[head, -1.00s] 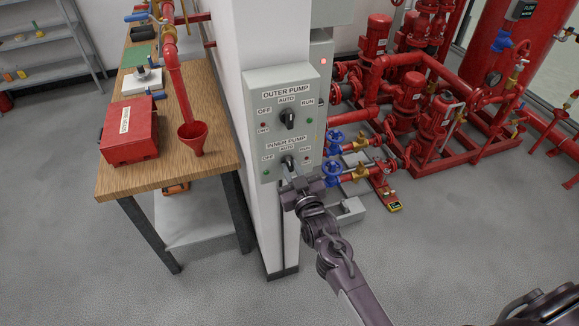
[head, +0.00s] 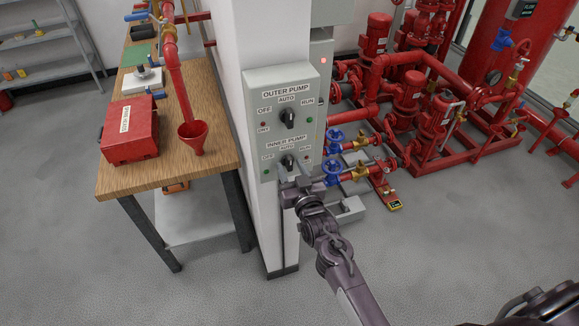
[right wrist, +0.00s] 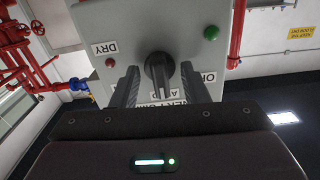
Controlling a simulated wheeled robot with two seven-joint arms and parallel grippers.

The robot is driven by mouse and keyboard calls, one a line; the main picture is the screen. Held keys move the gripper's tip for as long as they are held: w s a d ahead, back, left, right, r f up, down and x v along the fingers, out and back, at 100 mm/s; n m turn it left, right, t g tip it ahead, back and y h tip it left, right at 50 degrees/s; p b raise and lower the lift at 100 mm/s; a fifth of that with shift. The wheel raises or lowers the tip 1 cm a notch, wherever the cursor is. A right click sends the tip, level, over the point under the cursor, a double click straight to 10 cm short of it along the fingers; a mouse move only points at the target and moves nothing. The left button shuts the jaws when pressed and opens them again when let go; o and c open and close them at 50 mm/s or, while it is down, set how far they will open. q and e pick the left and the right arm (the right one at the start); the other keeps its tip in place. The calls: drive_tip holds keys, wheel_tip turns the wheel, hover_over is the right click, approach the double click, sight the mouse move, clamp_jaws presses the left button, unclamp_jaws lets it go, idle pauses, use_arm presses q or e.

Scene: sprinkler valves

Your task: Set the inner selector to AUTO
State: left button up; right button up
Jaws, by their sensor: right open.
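The grey control panel (head: 297,138) on the white pillar carries the OUTER PUMP selector above and the INNER PUMP selector below. The black inner selector knob (head: 288,161) sits under the AUTO label, partly hidden by my right gripper (head: 293,172). In the right wrist view, the panel appears upside down. There the knob (right wrist: 160,68) is between the open fingers of my right gripper (right wrist: 160,84), with visible gaps beside it. Its ridge points roughly to the AUTO side; the exact angle is hard to tell. My left gripper is not in view.
The outer selector knob (head: 288,118) is just above. Blue-handled valves (head: 332,170) stand close to the right of the panel. A wooden bench (head: 180,160) with a red box (head: 130,131) and red funnel (head: 193,137) is left of the pillar. Grey floor is open in front.

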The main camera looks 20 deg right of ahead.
sight(291, 166)
drive_tip(key=shift+s+r+p, duration=0.15)
drive_tip(key=shift+s+p, duration=0.3)
drive_tip(key=s+p, duration=0.2)
drive_tip(key=s, duration=0.1)
drive_tip(key=shift+s+d, duration=0.1)
drive_tip(key=shift+s, duration=0.1)
drive_tip(key=shift+s+p, duration=0.3)
drive_tip(key=shift+s, duration=0.55)
drive_tip(key=shift+f, duration=0.2)
